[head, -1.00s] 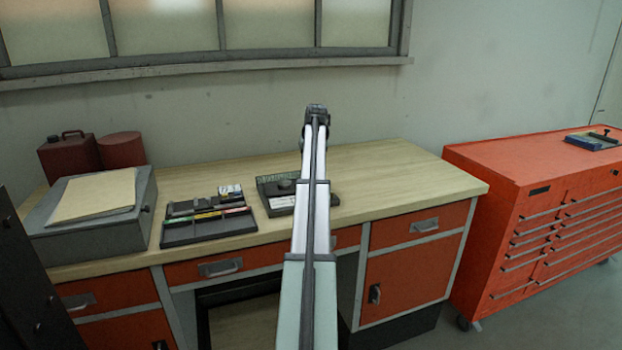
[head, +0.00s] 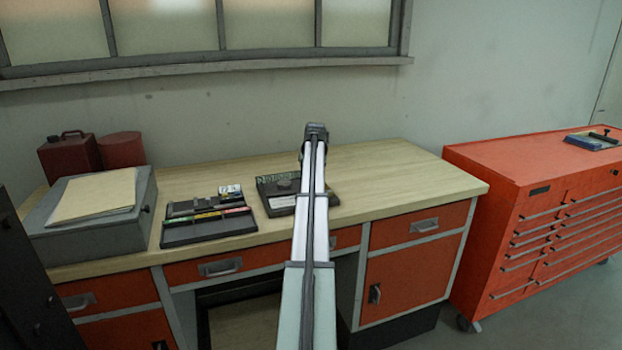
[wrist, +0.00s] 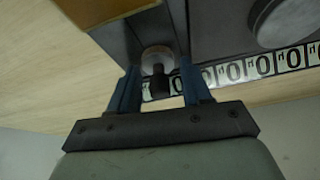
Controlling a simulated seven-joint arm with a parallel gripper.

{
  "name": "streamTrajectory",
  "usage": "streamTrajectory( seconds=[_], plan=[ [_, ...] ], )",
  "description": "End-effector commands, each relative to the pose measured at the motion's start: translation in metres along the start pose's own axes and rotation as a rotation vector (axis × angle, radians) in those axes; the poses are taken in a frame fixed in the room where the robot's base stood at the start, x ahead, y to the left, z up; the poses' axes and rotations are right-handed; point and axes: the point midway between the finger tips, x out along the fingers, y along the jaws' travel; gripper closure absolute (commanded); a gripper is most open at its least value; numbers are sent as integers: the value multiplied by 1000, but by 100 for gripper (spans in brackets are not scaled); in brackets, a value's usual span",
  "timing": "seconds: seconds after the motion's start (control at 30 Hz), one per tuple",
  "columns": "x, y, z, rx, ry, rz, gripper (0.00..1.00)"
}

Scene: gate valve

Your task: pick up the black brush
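In the wrist view, a short black piece with a grey round end (wrist: 158,78) shows between the fingers of my gripper (wrist: 157,80). It may be the black brush, but I cannot tell for sure. The two blue fingers stand apart, with a gap visible on each side of the piece. In the head view, my gripper (head: 317,132) is at the far end of my arm, near the back of the desk; its fingers are hidden there, and no brush can be made out.
A dark tray (head: 268,203) with a round disc and number plates lies on the wooden desk (head: 390,170). Left of it are a black organizer (head: 190,236) and a grey box (head: 95,228). Bare desk lies right of my arm. A red tool cabinet (head: 500,190) stands further right.

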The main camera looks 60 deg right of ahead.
Motion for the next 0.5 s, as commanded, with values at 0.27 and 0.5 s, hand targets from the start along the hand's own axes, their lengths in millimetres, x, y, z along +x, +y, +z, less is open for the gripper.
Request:
streamTrajectory(
  seconds=[0.27,0.5],
  plan=[
    [0,0,0,0,0,0,78],
    [0,0,0,0,0,0,95]
  ],
)
